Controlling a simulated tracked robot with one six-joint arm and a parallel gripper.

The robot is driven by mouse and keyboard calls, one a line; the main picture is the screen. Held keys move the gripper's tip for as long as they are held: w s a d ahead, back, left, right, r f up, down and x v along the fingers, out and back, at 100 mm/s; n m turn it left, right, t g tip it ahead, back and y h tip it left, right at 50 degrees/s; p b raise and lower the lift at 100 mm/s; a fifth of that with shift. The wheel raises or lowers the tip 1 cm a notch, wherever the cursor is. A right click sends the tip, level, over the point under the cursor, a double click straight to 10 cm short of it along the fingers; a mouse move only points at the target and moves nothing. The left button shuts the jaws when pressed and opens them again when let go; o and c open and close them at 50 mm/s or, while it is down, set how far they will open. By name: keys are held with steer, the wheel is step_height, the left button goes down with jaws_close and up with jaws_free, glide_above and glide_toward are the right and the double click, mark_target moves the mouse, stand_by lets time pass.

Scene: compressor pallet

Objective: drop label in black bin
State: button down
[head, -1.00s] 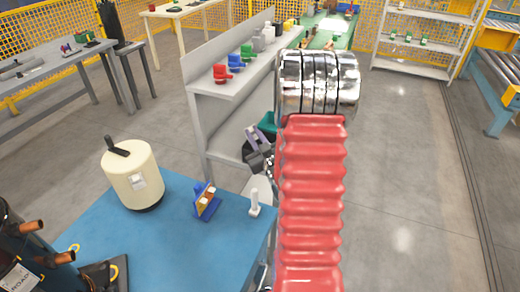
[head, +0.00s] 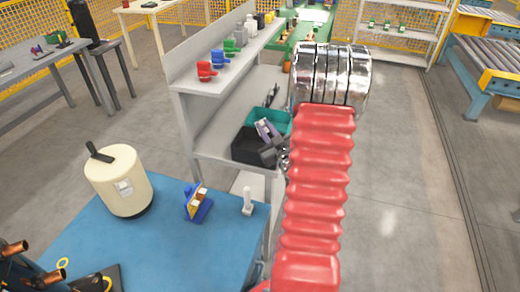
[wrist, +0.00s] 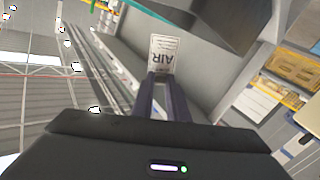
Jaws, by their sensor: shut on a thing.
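My gripper (wrist: 156,88) is shut on a white label (wrist: 164,54) printed with "AIR", which stands up between the fingertips in the wrist view. In the head view my gripper (head: 264,127) is at the black bin (head: 244,149), over or in front of its right side. I cannot tell whether the label is above the bin's opening. The label cannot be made out in the head view. The black bin is on the lower shelf, and my gripper hides part of it.
A teal bin (head: 283,117) stands just behind the black bin. A blue table (head: 165,240) in front carries a cream tank (head: 120,182), a small blue holder (head: 197,205) and a white post (head: 248,202).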

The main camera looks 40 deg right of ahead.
steer(key=shift+f, duration=2.75)
steer(key=c, duration=1.6)
jaws_free()
steer(key=shift+c, duration=0.2)
steer(key=shift+s, duration=0.1)
